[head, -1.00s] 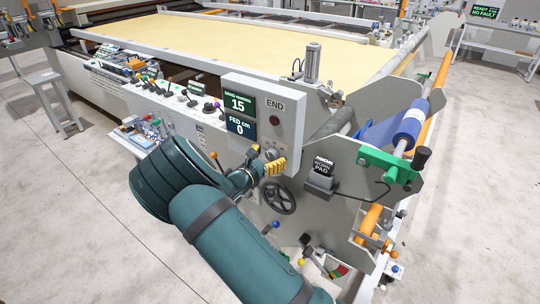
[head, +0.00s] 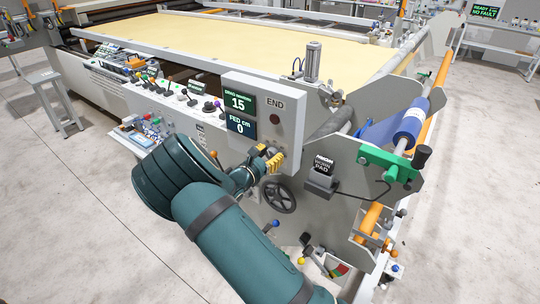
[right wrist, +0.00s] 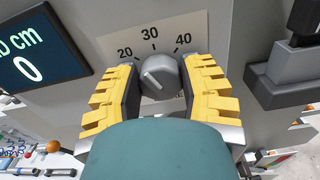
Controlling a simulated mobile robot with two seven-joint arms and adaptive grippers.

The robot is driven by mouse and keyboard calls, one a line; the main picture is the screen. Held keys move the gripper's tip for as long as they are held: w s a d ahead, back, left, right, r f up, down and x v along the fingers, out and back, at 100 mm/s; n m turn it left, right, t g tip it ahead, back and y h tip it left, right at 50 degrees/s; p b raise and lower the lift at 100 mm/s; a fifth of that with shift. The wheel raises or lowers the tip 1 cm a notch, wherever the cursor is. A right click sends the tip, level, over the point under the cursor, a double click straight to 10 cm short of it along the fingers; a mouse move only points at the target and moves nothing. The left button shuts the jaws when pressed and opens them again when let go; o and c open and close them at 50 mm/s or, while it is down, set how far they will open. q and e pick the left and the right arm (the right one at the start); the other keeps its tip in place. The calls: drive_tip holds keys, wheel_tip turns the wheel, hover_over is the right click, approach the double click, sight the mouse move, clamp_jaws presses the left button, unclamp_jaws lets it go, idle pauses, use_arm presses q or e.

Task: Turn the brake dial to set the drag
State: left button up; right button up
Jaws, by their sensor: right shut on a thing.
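The grey brake dial (right wrist: 160,76) is in the middle of the right wrist view, below a scale plate marked 20, 30 and 40 (right wrist: 150,38). A light pointer line shows on the left part of its face. My right gripper (right wrist: 160,88) has its yellow ribbed fingers on both sides of the dial, shut on it. In the head view the right gripper (head: 270,159) is at the lower part of the END control box (head: 282,105). The drag display (head: 239,103) reads 15. The left gripper is not in view.
The FED cm display (head: 240,126) reads 0. A black handwheel (head: 278,195) is just below the right gripper. Levers and knobs (head: 185,93) line the rail at left. Grey floor is clear at lower left.

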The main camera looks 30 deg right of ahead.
drive_tip(key=m+b, duration=0.2)
drive_tip(key=shift+d+f+m, duration=0.1)
drive_tip(key=shift+f+m, duration=0.05)
drive_tip(key=shift+m, duration=0.15)
drive_tip(key=m+b, duration=0.5)
drive_tip(key=shift+s, duration=0.15)
drive_tip(key=shift+m+b, duration=1.4)
drive_tip(key=shift+b, duration=0.3)
drive_tip(key=o, duration=1.2)
drive_tip(key=v, duration=1.2)
